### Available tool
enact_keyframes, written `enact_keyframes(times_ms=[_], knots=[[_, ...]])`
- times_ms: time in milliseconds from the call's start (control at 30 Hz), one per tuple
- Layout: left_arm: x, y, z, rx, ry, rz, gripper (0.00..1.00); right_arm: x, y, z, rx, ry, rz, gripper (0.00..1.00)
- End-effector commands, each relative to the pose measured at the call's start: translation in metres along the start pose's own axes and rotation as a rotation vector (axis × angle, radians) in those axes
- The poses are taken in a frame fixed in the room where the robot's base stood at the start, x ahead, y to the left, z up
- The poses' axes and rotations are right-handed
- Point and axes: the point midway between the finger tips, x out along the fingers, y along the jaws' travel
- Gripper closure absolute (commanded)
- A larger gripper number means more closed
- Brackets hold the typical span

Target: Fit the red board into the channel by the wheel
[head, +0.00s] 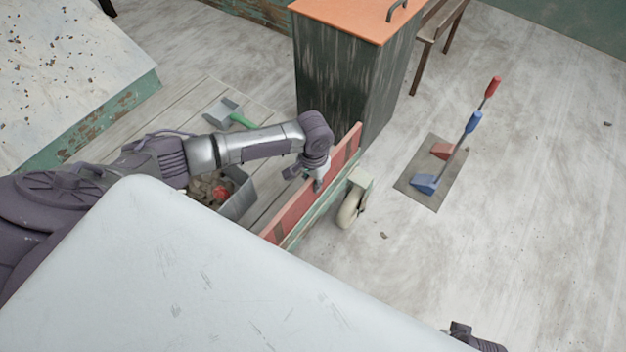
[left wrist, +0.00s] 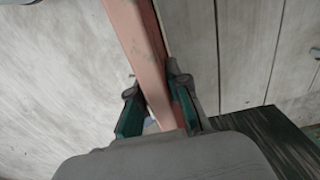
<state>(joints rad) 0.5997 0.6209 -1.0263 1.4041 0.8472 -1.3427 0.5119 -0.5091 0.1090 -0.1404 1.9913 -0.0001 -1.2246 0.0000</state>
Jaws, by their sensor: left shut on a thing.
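The red board (head: 293,218) stands on its long edge along the green-edged side of a low plank platform. My left gripper (head: 318,182) is shut on its upper edge. In the left wrist view the board (left wrist: 134,40) runs between the two green fingers of the gripper (left wrist: 160,108). The cream wheel (head: 349,207) is just outside the platform edge, right of the board. The channel is hidden, so I cannot tell whether the board's lower edge is in it. A dark part of my right arm or gripper (head: 476,339) shows at the bottom right; its fingers are unclear.
On the planks (head: 268,195) are a grey bin (head: 240,196) with scraps and a green-handled scoop (head: 236,117). A dark cabinet (head: 335,75) with an orange top stands beyond the board. The right floor is mostly clear.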

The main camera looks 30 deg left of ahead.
Motion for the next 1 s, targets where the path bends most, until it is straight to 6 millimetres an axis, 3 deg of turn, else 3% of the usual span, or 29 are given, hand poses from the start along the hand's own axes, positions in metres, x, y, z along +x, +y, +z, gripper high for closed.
enact_keyframes(times_ms=[100,133,300,667,767,1000], knots=[[0.002,0.000,-0.001,0.000,0.002,0.001,1.00,-0.003,0.000,0.001,0.000,-0.002,0.000,0.60],[0.002,0.000,-0.001,0.000,0.002,0.001,0.82,-0.005,0.000,0.000,0.000,0.000,0.000,0.60],[0.002,0.000,-0.001,0.000,0.001,0.000,0.55,-0.005,0.000,-0.001,0.000,0.002,0.000,0.60],[-0.001,0.000,0.000,0.000,-0.001,-0.001,0.55,-0.004,0.002,-0.005,-0.003,0.010,0.004,0.60],[-0.014,-0.001,-0.001,0.000,0.002,0.000,0.55,-0.004,0.002,-0.004,-0.002,0.009,0.003,0.60],[-0.065,0.000,-0.001,0.001,0.004,0.001,0.55,-0.004,0.001,-0.004,-0.001,0.007,0.001,0.60]])
